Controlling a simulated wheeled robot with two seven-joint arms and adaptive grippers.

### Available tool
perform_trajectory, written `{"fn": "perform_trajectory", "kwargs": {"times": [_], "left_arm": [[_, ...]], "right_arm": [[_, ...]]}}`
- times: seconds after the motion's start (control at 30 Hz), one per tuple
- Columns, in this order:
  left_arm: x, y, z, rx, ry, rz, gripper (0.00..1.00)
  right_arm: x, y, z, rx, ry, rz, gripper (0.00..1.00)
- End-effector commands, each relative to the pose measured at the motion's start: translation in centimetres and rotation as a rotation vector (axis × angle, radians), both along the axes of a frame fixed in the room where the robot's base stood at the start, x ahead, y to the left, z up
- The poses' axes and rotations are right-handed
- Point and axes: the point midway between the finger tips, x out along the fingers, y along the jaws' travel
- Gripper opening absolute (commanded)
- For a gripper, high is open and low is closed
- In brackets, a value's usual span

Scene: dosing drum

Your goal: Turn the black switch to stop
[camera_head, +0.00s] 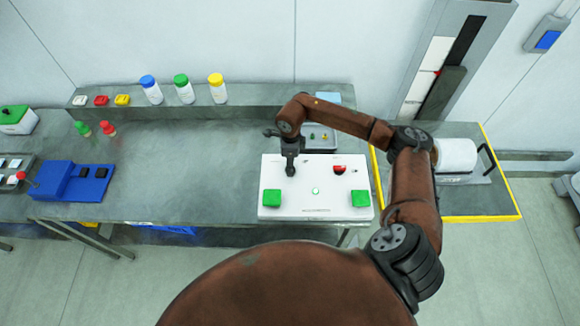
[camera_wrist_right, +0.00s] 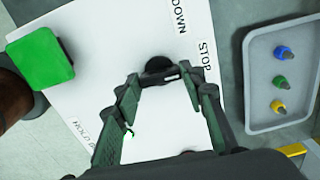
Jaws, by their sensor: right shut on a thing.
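A white control panel (camera_head: 315,205) lies on the front edge of the bench. The black switch (camera_wrist_right: 158,65) is a round dark knob on it, near the printed words STOP and DOWN in the right wrist view. My right gripper (camera_head: 290,168) reaches down to the panel's upper left part and mostly hides the switch in the head view. In the wrist view its two fingers (camera_wrist_right: 160,82) are either side of the knob, shut on it. Which way the switch points is hard to tell. My left gripper is in neither view.
The panel also has two green buttons (camera_head: 272,197) (camera_head: 360,198), a small green light (camera_head: 316,191) and a red-and-black part (camera_head: 339,169). A grey tray (camera_wrist_right: 285,85) with coloured pieces lies behind. Capped bottles (camera_head: 184,90) stand on the shelf.

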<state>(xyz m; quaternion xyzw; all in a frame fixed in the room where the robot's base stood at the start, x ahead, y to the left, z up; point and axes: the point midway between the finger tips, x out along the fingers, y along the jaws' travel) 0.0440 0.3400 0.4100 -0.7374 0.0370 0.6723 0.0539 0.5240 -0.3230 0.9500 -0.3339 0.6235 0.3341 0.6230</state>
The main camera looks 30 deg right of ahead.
Motion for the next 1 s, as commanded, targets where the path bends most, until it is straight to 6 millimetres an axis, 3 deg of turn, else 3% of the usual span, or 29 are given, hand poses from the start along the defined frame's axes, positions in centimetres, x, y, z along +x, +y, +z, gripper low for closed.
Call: {"fn": "perform_trajectory", "kwargs": {"times": [0.57, 0.6, 0.83, 1.0], "left_arm": [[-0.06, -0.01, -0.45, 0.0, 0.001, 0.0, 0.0], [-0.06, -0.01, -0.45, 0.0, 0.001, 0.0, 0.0], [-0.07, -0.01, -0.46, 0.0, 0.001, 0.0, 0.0], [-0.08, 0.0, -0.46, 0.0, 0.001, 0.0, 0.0]], "right_arm": [[0.05, 0.02, 0.07, 0.0, -0.001, 0.038, 0.13], [0.05, 0.03, 0.07, 0.0, -0.001, 0.038, 0.39], [0.03, 0.01, 0.05, 0.0, -0.001, 0.037, 0.55], [0.01, 0.0, 0.03, 0.0, -0.001, 0.037, 0.55]]}}
